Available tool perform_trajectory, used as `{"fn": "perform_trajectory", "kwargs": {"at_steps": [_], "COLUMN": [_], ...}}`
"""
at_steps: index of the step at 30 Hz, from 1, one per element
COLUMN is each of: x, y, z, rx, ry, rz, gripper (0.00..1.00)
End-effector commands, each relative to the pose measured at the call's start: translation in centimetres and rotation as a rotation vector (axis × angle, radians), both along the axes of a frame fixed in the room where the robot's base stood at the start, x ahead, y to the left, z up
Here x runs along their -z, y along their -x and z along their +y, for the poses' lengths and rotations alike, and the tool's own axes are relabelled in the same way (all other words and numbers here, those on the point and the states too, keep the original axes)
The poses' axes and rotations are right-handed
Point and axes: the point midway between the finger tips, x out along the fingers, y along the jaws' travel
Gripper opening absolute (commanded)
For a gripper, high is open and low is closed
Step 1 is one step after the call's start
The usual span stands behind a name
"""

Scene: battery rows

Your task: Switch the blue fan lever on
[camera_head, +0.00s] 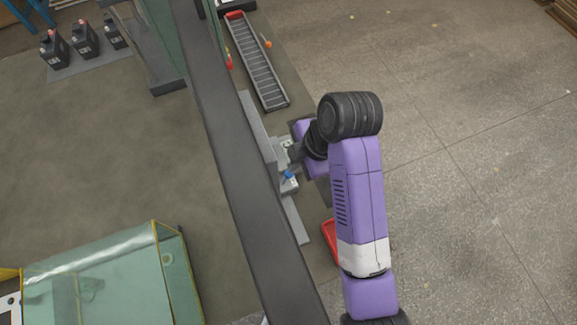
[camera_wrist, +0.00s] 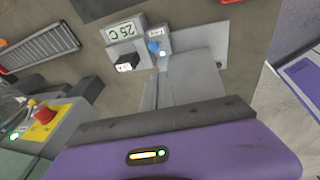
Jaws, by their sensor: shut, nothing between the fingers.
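The blue fan lever (camera_wrist: 153,47) sits on a small light-grey housing beside a "25 C" display (camera_wrist: 122,30) in the wrist view. In the head view the blue lever (camera_head: 289,175) shows just below my gripper (camera_head: 284,152), on a bench-side unit. My gripper (camera_wrist: 188,82) is shut and empty, with its grey fingers just right of and below the lever in the wrist view. A gap to the lever seems to show, but I cannot tell contact for sure. The lever's exact position is too small to read.
A red emergency button (camera_wrist: 45,115) on a yellow base stands at lower left. A slatted tray (camera_head: 256,60) lies beyond, and a red tray (camera_head: 331,243) is near my arm. A long dark beam (camera_head: 225,150) runs alongside.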

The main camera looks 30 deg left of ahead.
Motion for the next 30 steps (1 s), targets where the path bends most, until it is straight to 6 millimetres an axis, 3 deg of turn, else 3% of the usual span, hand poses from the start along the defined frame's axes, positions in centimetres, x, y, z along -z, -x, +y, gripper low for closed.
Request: {"fn": "perform_trajectory", "kwargs": {"at_steps": [3,8,16,26,30], "x": [-2.4,-3.1,0.0,6.2,7.8], "y": [-0.3,-0.2,0.2,0.8,-0.4], "z": [0.7,1.1,1.9,3.6,3.1], "rx": [-0.107,-0.166,-0.168,-0.166,-0.164], "ry": [0.034,0.052,0.055,0.055,0.053], "rz": [0.006,0.012,0.018,0.017,0.014], "gripper": [0.00,0.00,0.00,0.00,0.00]}}
